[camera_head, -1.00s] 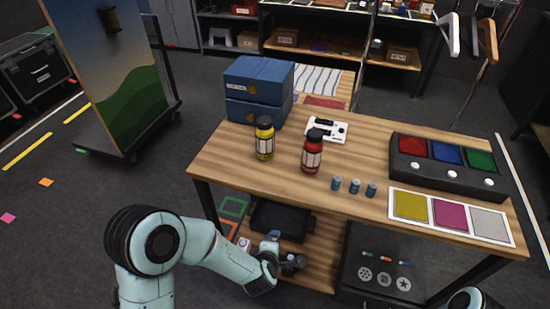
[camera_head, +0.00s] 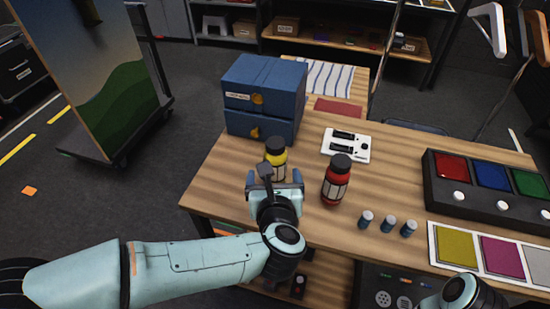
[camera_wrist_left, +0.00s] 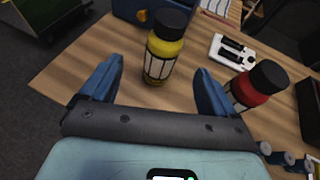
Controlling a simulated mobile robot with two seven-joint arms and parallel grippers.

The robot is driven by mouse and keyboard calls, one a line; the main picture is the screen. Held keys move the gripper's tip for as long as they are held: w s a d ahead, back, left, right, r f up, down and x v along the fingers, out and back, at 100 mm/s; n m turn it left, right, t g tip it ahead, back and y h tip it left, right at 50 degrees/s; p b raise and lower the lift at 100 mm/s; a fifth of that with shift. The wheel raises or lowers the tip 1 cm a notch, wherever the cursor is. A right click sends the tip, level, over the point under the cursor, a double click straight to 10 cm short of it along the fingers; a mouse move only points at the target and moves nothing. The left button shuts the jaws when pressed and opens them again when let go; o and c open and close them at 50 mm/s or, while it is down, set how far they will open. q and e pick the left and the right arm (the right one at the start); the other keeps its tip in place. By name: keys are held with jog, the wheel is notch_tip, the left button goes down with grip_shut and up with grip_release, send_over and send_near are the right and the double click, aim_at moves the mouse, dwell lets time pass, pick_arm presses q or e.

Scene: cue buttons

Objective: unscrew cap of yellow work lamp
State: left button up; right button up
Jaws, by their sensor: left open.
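The yellow work lamp (camera_head: 278,159) stands upright on the wooden table, a yellow jar shape with a black cap (camera_head: 275,145) and a pale label. My left gripper (camera_head: 274,180) is open on the near side of the lamp and partly hides its lower part. In the left wrist view the lamp (camera_wrist_left: 163,58) stands just beyond and between the two blue fingers (camera_wrist_left: 160,70), with its cap (camera_wrist_left: 171,22) on top. The fingers look apart from it. My right gripper is out of view; only a piece of that arm shows at the bottom right.
A red jar with a black cap (camera_head: 335,183) stands close to the right. Blue boxes (camera_head: 264,95) are behind the lamp. A white panel (camera_head: 346,146), small blue cylinders (camera_head: 388,224), a button box (camera_head: 480,185) and colored squares (camera_head: 455,247) lie farther right.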

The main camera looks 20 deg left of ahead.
aim_at(276, 160)
pick_arm(q)
jog(key=x, duration=0.6)
jog(key=shift+f, duration=0.1)
jog(key=x, duration=0.5)
jog(key=shift+w+d+p, duration=0.35)
jog(key=shift+w+p, duration=0.05)
jog(key=shift+r, duration=0.3)
jog(key=c, duration=1.2)
